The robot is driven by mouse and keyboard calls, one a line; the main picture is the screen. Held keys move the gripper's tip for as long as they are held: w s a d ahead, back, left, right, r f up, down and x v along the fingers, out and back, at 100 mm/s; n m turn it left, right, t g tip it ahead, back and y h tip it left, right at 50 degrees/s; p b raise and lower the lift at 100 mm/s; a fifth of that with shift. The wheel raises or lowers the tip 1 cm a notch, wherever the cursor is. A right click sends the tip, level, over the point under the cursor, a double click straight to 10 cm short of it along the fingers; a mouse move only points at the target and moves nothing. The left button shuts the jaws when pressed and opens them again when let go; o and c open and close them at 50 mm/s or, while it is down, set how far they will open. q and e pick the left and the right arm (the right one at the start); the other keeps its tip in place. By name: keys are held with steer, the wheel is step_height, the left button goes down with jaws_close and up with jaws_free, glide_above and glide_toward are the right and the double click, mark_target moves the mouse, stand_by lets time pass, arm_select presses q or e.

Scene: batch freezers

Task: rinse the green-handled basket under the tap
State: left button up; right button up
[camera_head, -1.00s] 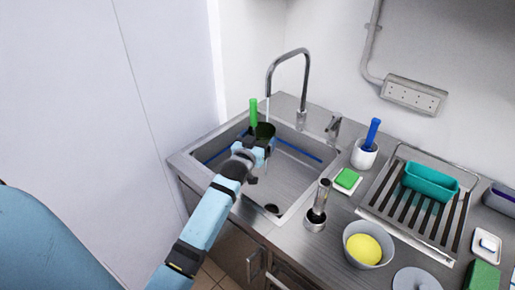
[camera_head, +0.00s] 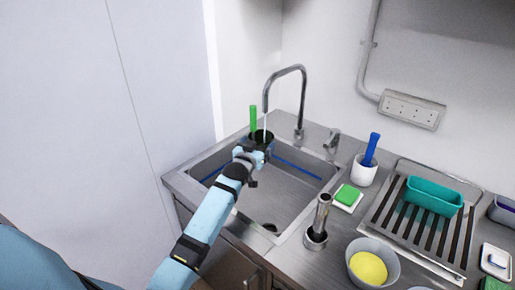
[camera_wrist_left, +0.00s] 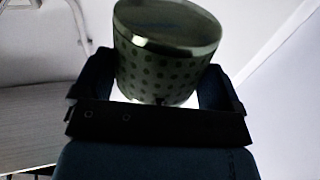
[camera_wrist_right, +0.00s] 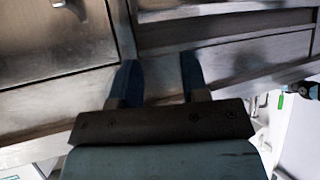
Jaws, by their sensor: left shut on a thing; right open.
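The basket (camera_head: 261,137) is dark in the head view, with an upright green handle (camera_head: 253,119). My left gripper (camera_head: 258,149) is shut on it and holds it over the sink (camera_head: 290,192), under the tap (camera_head: 287,72). My right gripper (camera_wrist_right: 160,85) is open and empty, in front of cabinet fronts in the right wrist view.
Right of the sink stand a metal cylinder (camera_head: 321,216), a green sponge (camera_head: 348,194) on a white dish, a white cup with a blue-handled tool (camera_head: 371,150), and a grey bowl (camera_head: 389,254) with a yellow thing. A teal tray (camera_head: 434,195) sits on a slatted rack. A wall is left.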

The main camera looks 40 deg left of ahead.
arm_select(q)
steer(key=shift+w+d, duration=0.1)
steer(key=shift+d, duration=0.05)
stand_by(0.5)
steer(key=shift+w+d, duration=0.2)
steer(key=shift+d, duration=0.15)
steer(key=shift+a+p, duration=0.15)
steer(key=shift+p, duration=0.15)
steer(key=shift+s+a, duration=0.35)
steer(key=shift+a, duration=0.05)
steer(key=shift+w+d+p, duration=0.15)
steer(key=shift+d+p, duration=0.05)
steer(key=shift+p, duration=0.1)
steer(key=shift+w+d, duration=0.2)
steer(key=shift+d, duration=0.15)
